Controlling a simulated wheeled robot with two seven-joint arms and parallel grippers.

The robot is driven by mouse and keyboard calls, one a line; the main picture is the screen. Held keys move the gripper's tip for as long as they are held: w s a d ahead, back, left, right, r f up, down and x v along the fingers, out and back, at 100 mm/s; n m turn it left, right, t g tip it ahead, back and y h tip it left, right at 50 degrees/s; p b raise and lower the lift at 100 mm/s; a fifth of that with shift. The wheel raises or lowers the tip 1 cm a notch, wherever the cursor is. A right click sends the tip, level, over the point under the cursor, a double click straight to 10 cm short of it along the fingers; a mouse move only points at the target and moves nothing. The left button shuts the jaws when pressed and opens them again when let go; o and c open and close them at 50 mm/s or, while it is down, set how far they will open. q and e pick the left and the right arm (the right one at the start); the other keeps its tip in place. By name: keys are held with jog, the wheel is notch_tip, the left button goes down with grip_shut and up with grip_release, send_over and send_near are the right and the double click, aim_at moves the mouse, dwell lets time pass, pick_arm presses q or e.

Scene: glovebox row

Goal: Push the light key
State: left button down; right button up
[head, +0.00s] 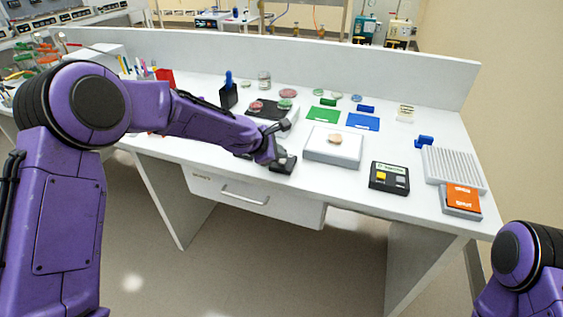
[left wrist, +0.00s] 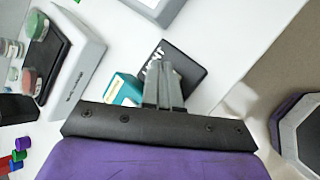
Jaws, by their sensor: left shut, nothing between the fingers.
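My left gripper (head: 277,152) is over the front edge of the bench, at a black device (head: 285,164) that it partly hides. In the left wrist view the gripper's two grey fingers (left wrist: 164,80) are together and empty. They lie over the black device with white lettering (left wrist: 187,66), beside a teal-sided block (left wrist: 122,90); I cannot tell if they touch it. Farther right stands a black box (head: 389,188) with a yellow key (head: 381,176) and a grey key (head: 400,181). My right gripper is out of view.
A white scale (head: 330,157) stands right of my left gripper. A hotplate with dishes (head: 271,110) is behind it. Green (head: 323,115) and blue (head: 362,122) mats lie farther back. A ribbed white rack (head: 452,168) and an orange-topped block (head: 462,197) are at the right.

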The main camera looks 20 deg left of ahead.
pick_arm(q)
jog(key=shift+f, duration=0.45)
dwell(0.5)
jog(key=shift+r, duration=0.15)
jog(key=shift+r+p, duration=0.8)
jog(key=shift+p, duration=0.25)
jog(key=shift+r, duration=0.1)
notch_tip(320, 180, up, 6)
jog(key=p, duration=0.7)
